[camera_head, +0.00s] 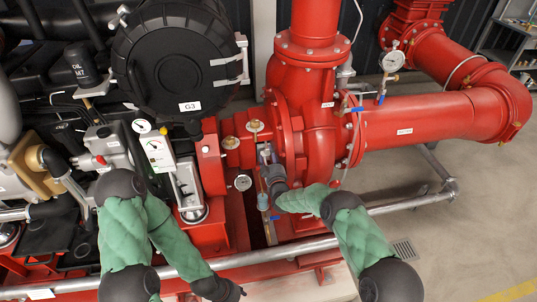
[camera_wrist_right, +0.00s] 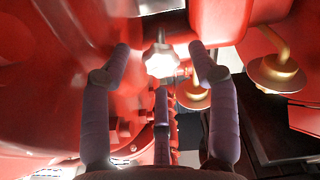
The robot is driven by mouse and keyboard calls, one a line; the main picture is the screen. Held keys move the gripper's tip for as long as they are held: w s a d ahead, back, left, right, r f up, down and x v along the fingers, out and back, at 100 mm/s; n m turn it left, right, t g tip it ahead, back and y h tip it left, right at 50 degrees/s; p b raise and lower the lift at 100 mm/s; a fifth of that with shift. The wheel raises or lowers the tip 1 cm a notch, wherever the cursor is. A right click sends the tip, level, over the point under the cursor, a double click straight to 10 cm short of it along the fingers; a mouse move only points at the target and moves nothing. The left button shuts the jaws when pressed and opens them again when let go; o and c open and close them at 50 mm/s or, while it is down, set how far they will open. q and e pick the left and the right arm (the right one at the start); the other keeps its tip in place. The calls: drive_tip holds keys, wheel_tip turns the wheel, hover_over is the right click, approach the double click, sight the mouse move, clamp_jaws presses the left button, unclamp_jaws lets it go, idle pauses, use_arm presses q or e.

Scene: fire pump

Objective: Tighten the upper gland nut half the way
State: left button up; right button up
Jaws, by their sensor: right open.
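In the right wrist view a pale, faceted metal nut (camera_wrist_right: 161,62) sits on a short stem against the red pump housing, between the fingertips of my right gripper (camera_wrist_right: 159,52). The fingers stand apart on either side of it, and a third finger is below; none clearly touches it. I cannot tell if this is the upper gland nut. In the head view my right gripper (camera_head: 266,158) reaches in at the pump's shaft area and hides the nut. My left gripper (camera_head: 232,293) is low at the bottom edge, away from the pump; its fingers are unclear.
Brass cups (camera_head: 232,142) sit by the shaft; one shows close at right in the wrist view (camera_wrist_right: 275,75). The red pump casing (camera_head: 320,150) is right of my right gripper. A grey pipe rail (camera_head: 250,259) crosses in front. Open floor (camera_head: 450,240) lies at right.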

sight(269, 153)
drive_tip(key=shift+w+a+b, duration=0.15)
drive_tip(key=shift+w+b, duration=0.05)
drive_tip(key=shift+w, duration=0.6)
drive_tip(key=shift+w+a+b, duration=0.15)
drive_tip(key=shift+w, duration=0.6)
drive_tip(key=c, duration=1.2)
